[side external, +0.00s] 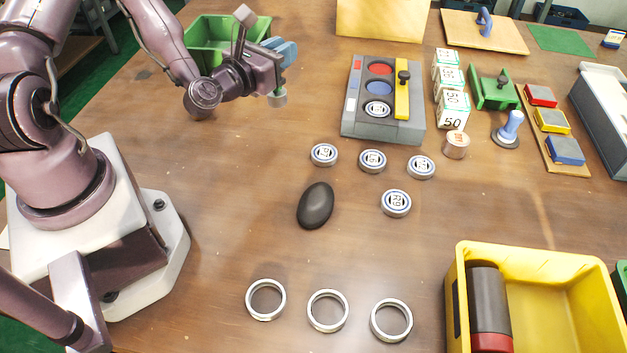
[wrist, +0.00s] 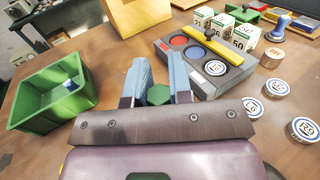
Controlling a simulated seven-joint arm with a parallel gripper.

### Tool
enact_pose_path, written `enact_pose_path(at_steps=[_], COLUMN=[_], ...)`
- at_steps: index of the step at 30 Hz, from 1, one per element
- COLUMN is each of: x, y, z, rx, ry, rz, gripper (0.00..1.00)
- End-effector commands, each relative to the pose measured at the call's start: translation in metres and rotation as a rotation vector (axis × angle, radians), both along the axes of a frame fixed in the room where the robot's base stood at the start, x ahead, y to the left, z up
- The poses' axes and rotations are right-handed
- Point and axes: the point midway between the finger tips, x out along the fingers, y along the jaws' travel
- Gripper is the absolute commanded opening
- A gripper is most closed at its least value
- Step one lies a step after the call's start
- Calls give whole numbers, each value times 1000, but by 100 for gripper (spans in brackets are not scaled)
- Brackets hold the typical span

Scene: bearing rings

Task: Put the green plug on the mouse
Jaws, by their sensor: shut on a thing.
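The green plug (wrist: 158,94) shows in the wrist view as a small green hexagonal piece between the blue fingers of my gripper (wrist: 158,84). My gripper is shut on it. In the side view my gripper (side external: 284,52) is raised at the upper left, beside the green bin, and the plug cannot be made out there. The mouse (side external: 315,205) is a dark, smooth oval lying on the table in the middle of the side view. It is well below and apart from my gripper in the picture. The wrist view does not show it.
A green bin (wrist: 40,105) holding a small blue piece stands left of my gripper. A grey tray (side external: 352,124) with coloured discs is behind the mouse. Several labelled bearings (side external: 396,203) lie near the mouse; steel rings (side external: 327,311) and a yellow bin (side external: 553,262) lie in front.

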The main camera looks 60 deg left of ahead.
Motion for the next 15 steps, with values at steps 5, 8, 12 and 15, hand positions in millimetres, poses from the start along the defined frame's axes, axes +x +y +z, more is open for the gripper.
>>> enact_pose_path(at_steps=[5, 8, 12, 15], x=[8, 1, -15, -25], y=[-82, -122, -162, -179], z=[4, 8, 9, 7], rx=[-3, 0, -1, -1], ry=[-5, -6, -7, -6], rz=[-404, -617, -852, -967], gripper=[0, 0, 0, 0])
